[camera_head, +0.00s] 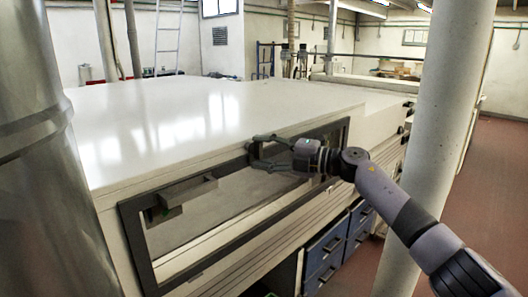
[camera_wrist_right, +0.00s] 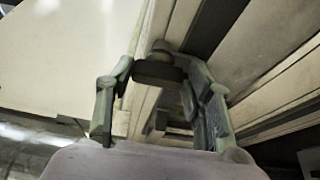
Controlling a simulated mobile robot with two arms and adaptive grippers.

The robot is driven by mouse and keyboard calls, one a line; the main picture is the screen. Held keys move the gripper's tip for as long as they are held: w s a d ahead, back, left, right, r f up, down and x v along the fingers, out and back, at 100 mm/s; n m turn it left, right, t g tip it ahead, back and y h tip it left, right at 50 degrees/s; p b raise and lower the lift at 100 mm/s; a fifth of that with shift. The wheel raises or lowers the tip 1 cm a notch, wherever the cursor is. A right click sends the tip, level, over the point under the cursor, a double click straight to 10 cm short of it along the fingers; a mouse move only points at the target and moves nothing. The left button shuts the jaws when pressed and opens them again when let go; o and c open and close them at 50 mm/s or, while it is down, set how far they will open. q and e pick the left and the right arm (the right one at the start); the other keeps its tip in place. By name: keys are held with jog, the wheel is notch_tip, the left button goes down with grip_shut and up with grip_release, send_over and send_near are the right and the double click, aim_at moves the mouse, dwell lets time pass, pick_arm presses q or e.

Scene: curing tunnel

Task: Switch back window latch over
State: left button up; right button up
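The window (camera_head: 230,205) is a long dark frame with a light pane in the front wall of the big white tunnel housing. My right gripper (camera_head: 258,152) is at the frame's top edge, its two fingers spread apart. In the right wrist view a small dark latch (camera_wrist_right: 158,72) with a rounded knob sits beyond and between the open fingers (camera_wrist_right: 154,108). Neither finger clearly touches it. In the head view the latch is mostly hidden by the fingers. A grey block with a dark end (camera_head: 187,191) sits at the frame's upper left. My left gripper is not in view.
The white housing top (camera_head: 200,110) is broad and bare. A pale round post (camera_head: 436,130) stands close to my right arm. A large metal cylinder (camera_head: 35,150) fills the left edge. Blue drawers (camera_head: 325,248) are below the window. Red floor (camera_head: 490,180) is open at right.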

jog(key=o, duration=0.3)
jog(key=shift+r, duration=0.1)
jog(key=v, duration=1.2)
jog(key=shift+s, duration=0.1)
